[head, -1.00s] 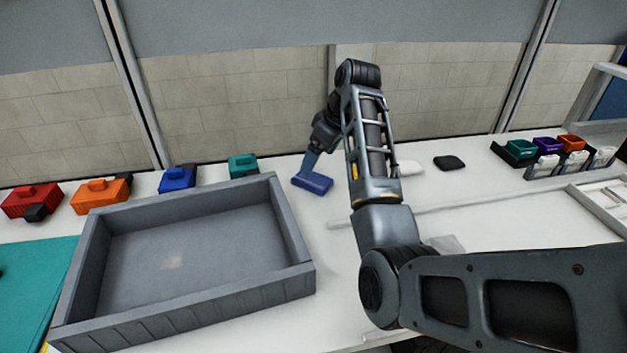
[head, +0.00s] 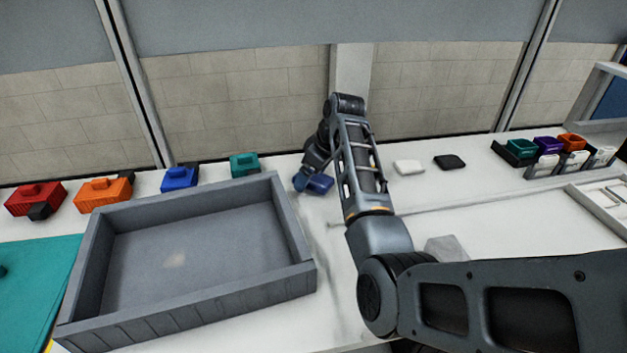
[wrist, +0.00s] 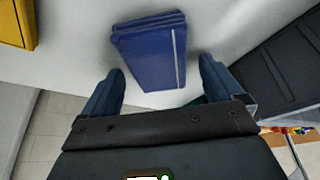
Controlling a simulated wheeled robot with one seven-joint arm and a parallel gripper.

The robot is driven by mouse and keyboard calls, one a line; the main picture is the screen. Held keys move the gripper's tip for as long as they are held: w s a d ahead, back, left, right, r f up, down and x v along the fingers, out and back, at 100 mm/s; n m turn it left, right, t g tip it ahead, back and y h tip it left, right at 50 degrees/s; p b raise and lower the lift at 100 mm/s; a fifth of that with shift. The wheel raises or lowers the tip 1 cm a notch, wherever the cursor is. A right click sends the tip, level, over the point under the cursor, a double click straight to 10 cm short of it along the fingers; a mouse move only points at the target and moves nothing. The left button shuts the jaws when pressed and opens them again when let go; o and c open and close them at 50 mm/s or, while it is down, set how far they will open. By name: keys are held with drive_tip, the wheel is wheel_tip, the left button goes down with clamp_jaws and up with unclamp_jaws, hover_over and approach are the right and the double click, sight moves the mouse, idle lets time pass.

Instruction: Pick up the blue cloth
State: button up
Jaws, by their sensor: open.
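The blue cloth (wrist: 150,52) is a folded dark blue pad with a pale stripe near one edge. In the wrist view it lies flat on the white table, ahead of and between the fingertips. My gripper (wrist: 160,82) is open and empty, with one blue finger on each side of the cloth's near end. In the head view the cloth (head: 320,184) lies just right of the grey tray, partly hidden by my gripper (head: 302,180), which is low over its left part. I cannot tell if they touch.
The grey tray (head: 292,215) has raised walls close to the cloth's left. Blue (head: 179,178) and teal (head: 244,165) blocks stand behind it. White (head: 408,167) and black (head: 449,162) pads lie to the right. A yellow item (wrist: 18,22) shows in the wrist view.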

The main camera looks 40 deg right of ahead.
sight(314, 176)
drive_tip(key=c, duration=1.2)
drive_tip(key=shift+c, duration=0.2)
drive_tip(key=r, duration=0.4)
drive_tip(key=shift+d+r+b, duration=0.2)
drive_tip(key=shift+r+b, duration=0.05)
drive_tip(key=shift+b, duration=0.1)
drive_tip(key=s+d+r, duration=0.6)
drive_tip(key=s+d, duration=0.1)
drive_tip(key=d, duration=0.1)
drive_tip(key=shift+s+d+r+b, duration=0.2)
drive_tip(key=shift+s+r+b, duration=0.1)
drive_tip(key=shift+b, duration=0.15)
